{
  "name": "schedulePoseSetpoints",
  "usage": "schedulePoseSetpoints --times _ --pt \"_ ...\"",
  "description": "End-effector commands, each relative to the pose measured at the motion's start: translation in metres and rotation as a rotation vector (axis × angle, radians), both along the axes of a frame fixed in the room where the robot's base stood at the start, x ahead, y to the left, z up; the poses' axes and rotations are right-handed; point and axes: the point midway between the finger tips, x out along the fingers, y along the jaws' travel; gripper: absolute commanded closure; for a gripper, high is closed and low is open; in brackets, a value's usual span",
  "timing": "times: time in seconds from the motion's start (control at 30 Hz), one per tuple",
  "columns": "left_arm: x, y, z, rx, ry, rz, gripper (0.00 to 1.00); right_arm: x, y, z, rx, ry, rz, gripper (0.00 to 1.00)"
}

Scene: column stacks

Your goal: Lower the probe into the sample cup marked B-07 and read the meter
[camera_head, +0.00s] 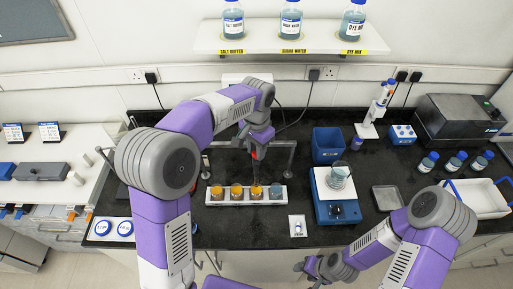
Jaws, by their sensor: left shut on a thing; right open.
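A white rack (246,202) holds a row of small cups: orange ones such as the leftmost cup (217,194), and a blue-grey cup (276,194) at the right end. Their markings are too small to read, so I cannot tell which is B-07. My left gripper (259,147) is above the rack, shut on a slim dark probe (257,172). The probe points down over the third cup from the left (256,194); whether its tip is inside I cannot tell. My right gripper (318,270) is open and empty near the counter's front edge. I cannot make out a meter for certain.
A blue stirrer (334,210) bearing a beaker (340,178) stands right of the rack, with a blue bin (328,145) behind. A small white pad (297,226) lies in front. A grey tray (388,198) and white basket (477,199) are further right. Bottles line the shelf (265,43).

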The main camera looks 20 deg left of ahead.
Motion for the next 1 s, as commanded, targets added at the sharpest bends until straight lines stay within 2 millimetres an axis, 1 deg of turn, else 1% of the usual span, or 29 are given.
schedulePoseSetpoints --times 0.03,0.1,0.13,0.2,0.47,0.57,0.67,0.9,1.0 --pt "0.003 0.0 0.005 -0.003 -0.016 0.0 1.0 0.0 0.0 0.0 0.0 0.0 0.0 0.47" --pt "0.003 0.0 0.006 -0.004 -0.018 0.0 1.0 0.0 0.0 0.0 0.0 0.0 0.0 0.47" --pt "0.003 -0.001 0.006 -0.005 -0.019 0.0 0.7 0.0 0.0 0.0 0.0 0.0 0.0 0.47" --pt "0.003 -0.001 0.006 -0.005 -0.019 0.0 0.6 0.0 0.0 0.0 0.0 0.0 0.0 0.47" --pt "0.002 0.0 0.004 -0.003 -0.013 0.0 0.6 0.0 0.0 0.0 0.0 0.001 0.0 0.47" --pt "0.003 0.0 0.01 -0.004 -0.015 0.0 0.6 0.0 0.0 0.0 0.0 0.0 0.0 0.47" --pt "0.003 -0.001 0.024 -0.004 -0.017 -0.001 0.6 0.0 0.0 0.001 0.0 0.0 0.0 0.47" --pt "0.002 -0.001 0.064 -0.004 -0.018 -0.001 0.6 0.0 0.0 0.005 0.0 0.0 0.0 0.47" --pt "0.002 0.0 0.075 -0.004 -0.017 -0.001 0.6 0.0 0.0 0.006 0.0 0.0 0.0 0.47"
